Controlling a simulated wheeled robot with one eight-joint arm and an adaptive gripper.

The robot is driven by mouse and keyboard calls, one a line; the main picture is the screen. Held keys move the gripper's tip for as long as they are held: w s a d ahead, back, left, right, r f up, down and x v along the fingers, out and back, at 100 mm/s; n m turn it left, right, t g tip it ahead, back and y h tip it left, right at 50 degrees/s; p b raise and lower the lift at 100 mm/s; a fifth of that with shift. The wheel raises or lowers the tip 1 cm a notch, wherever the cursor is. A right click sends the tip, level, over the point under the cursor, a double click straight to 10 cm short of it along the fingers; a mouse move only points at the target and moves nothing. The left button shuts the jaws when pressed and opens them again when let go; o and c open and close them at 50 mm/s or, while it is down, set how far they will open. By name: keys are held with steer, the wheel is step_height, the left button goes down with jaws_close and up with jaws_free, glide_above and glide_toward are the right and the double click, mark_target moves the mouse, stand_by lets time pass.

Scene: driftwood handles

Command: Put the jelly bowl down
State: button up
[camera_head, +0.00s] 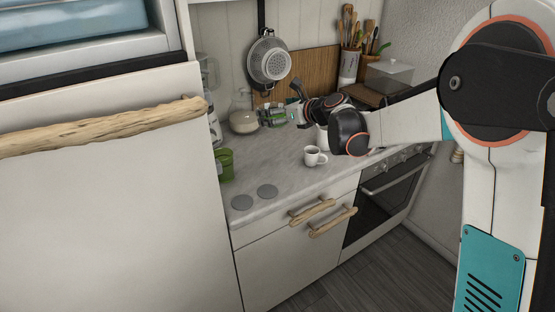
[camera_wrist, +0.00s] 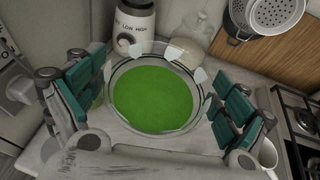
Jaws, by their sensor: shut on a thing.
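The jelly bowl (camera_wrist: 152,97) is a round clear bowl with bright green jelly, filling the middle of the wrist view. My gripper (camera_wrist: 158,102) has its teal fingers on the left and right sides of the bowl and is shut on it. The bowl looks level. In the head view my gripper (camera_head: 274,115) is over the back part of the grey counter (camera_head: 275,172); the bowl cannot be made out clearly there. Whether its base touches the counter is hidden.
A blender base (camera_wrist: 134,27) stands just behind the bowl, with a clear jug (camera_wrist: 197,32) beside it.

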step_height(320, 180, down, 20)
steer(key=b, duration=0.6)
steer(key=shift+r+b, duration=0.2)
steer(key=shift+b, duration=0.15)
steer(key=shift+f, duration=0.1)
steer(key=o, duration=1)
